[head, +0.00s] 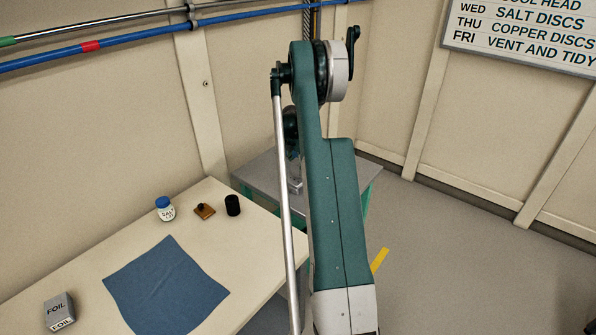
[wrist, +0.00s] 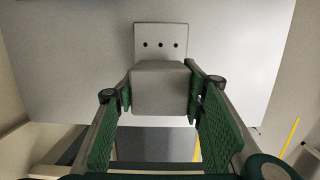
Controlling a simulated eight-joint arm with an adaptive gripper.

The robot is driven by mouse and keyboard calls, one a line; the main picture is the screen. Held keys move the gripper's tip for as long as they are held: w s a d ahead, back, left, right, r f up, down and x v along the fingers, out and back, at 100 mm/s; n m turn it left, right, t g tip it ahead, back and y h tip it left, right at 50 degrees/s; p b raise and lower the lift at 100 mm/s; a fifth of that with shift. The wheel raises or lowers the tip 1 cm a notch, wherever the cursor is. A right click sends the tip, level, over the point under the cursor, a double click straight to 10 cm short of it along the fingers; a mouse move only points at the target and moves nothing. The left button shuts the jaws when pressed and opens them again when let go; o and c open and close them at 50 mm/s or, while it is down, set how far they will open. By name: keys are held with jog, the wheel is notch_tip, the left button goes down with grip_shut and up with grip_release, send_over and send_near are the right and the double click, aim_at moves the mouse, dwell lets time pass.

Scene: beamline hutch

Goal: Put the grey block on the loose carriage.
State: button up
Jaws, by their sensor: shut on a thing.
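In the wrist view my gripper (wrist: 158,88) is shut on the grey block (wrist: 160,94), with a green ribbed finger on each side of it. Just beyond the block is a light grey plate with three dark holes (wrist: 160,36), which may be part of the loose carriage. The block overlaps its lower edge, so I cannot tell whether they touch. In the head view a small grey metal piece (head: 295,186) shows on the grey bench beside my arm; I cannot tell which part it is. My arm hides the gripper there.
The grey bench (head: 258,172) stands behind my arm. On the cream table (head: 90,262) are a blue cloth (head: 165,287), a salt jar (head: 165,208), a small brown object (head: 204,211), a black cylinder (head: 233,205) and a foil box (head: 59,311).

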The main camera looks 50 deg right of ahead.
jog(key=shift+f, duration=0.7)
jog(key=shift+f, duration=0.15)
jog(key=o, duration=1)
jog(key=r, duration=0.4)
jog(key=a+r, duration=0.1)
jog(key=r, duration=0.3)
jog(key=r+p, duration=0.1)
jog(key=r, duration=0.3)
jog(key=shift+a, duration=0.4)
jog(key=shift+r, duration=0.1)
